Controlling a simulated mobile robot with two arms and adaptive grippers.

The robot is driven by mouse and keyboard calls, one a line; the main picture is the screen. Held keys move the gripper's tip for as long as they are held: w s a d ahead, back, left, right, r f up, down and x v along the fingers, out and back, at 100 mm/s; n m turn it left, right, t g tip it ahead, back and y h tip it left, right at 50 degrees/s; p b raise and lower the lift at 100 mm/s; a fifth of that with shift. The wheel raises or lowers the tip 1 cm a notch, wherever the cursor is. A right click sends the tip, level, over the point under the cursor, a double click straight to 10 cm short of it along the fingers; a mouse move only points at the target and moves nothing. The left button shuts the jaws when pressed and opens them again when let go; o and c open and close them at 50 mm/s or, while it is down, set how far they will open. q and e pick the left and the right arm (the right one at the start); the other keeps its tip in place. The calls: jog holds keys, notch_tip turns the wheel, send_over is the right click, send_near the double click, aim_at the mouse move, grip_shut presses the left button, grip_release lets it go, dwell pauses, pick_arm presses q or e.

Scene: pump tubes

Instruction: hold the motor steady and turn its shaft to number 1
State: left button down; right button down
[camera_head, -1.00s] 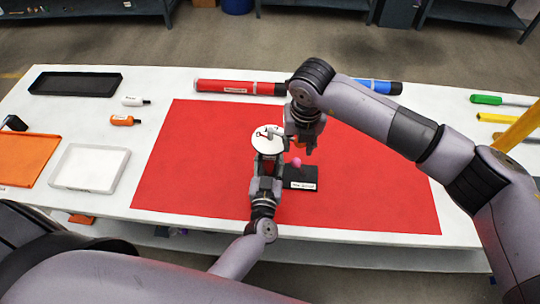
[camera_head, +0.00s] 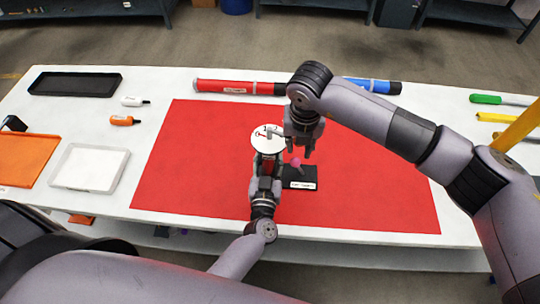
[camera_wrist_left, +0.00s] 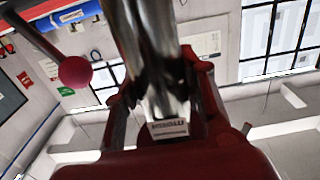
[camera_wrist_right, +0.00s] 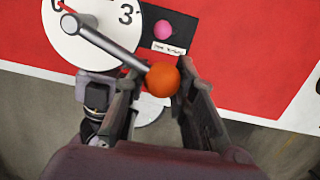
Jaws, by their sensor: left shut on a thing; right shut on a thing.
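The motor has a white dial (camera_head: 266,139) with numbers; the dial also shows in the right wrist view (camera_wrist_right: 75,45), where a 3 is readable. A grey crank (camera_wrist_right: 115,48) runs from its hub to an orange ball knob (camera_wrist_right: 163,79). My right gripper (camera_head: 299,149) is shut on this knob, one finger on each side. My left gripper (camera_head: 267,160) is shut on the motor's shiny metal body (camera_wrist_left: 145,45) from the near side, below the dial. A small red mark shows on the dial, but I cannot tell which number it points at.
A black box (camera_head: 310,184) with a pink ball (camera_head: 296,162) stands close right of the motor on the red mat (camera_head: 190,170). Red (camera_head: 225,87) and blue (camera_head: 380,86) tubes lie behind. Trays and small bottles are at the left. The mat's left part is clear.

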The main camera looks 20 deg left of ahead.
pick_arm(q)
jog(key=shift+f, duration=0.1)
pick_arm(e)
jog(key=shift+s+a, duration=0.15)
jog(key=shift+s, duration=0.05)
jog(key=shift+s+a+r, duration=0.1)
jog(key=shift+s+a+m, duration=0.3)
jog(key=shift+s+m, duration=0.3)
jog(key=shift+m, duration=0.3)
pick_arm(q)
jog(key=shift+d, duration=0.1)
jog(key=shift+d, duration=0.1)
pick_arm(e)
jog(key=shift+s+a+m, duration=0.35)
jog(key=shift+s+m, duration=0.2)
jog(key=shift+m, duration=0.25)
